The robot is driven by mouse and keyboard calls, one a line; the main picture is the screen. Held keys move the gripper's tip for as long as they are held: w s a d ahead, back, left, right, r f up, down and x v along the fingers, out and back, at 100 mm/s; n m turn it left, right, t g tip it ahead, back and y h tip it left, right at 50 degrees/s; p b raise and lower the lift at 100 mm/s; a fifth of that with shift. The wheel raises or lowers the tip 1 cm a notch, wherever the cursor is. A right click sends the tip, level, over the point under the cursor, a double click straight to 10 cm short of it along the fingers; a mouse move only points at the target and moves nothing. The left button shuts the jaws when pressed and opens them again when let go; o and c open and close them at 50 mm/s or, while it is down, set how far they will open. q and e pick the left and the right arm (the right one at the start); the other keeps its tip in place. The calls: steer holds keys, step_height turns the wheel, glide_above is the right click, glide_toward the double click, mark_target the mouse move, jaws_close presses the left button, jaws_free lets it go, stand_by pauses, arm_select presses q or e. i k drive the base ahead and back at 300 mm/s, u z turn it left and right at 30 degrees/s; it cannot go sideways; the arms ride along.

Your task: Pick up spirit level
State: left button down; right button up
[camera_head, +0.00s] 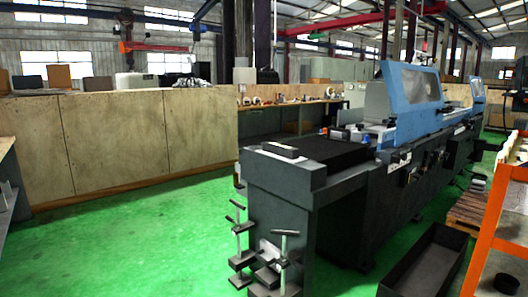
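A small block, pale on top with dark sides (280,150), lies flat on the near end of the dark grinder (282,172). It may be the spirit level, but it is too small to tell for sure. Nothing touches it from above. Neither of my grippers shows in the head view.
Metal clamps with T-handles (283,247) are at the grinder's near end. A dark open bin (428,262) and an orange rack (490,235) stand at the right. A wooden partition (115,145) runs along the left. The green floor (130,245) before it is clear.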

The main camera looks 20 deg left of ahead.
mark_target(288, 152)
steer(key=u, duration=0.9)
steer(key=i, duration=1.15)
steer(key=u, duration=0.55)
steer(key=i, duration=1.25)
steer(key=z, duration=0.6)
